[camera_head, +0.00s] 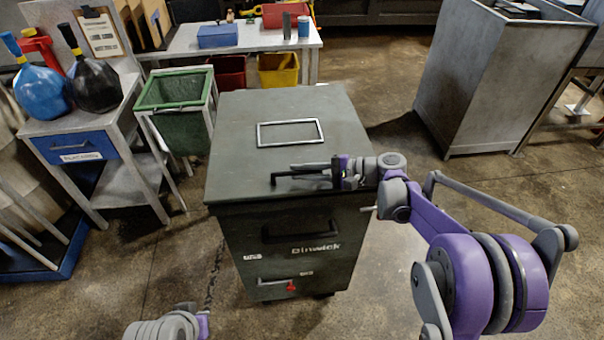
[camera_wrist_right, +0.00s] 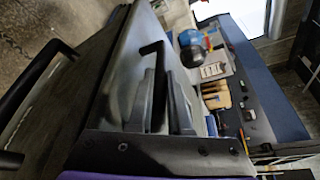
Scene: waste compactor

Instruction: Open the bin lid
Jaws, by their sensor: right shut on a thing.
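The bin (camera_head: 283,240) is a dark grey-green box labelled "Binwick" in the middle of the head view. Its lid (camera_head: 240,110) lies flat and closed on top. A black bar handle (camera_head: 285,177) stands on the lid near its front edge and also shows in the right wrist view (camera_wrist_right: 153,48). My right gripper (camera_head: 305,169) reaches in from the right, low over the lid, and is shut on this handle. Its fingers (camera_wrist_right: 165,100) stand close together at the handle in the wrist view. Part of my left gripper (camera_head: 190,322) shows at the bottom edge; its fingertips cannot be made out.
A second black handle (camera_head: 300,231) and a red latch (camera_head: 291,286) are on the bin's front. A metal cabinet (camera_head: 490,85) stands at the back right. Floor is clear between.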

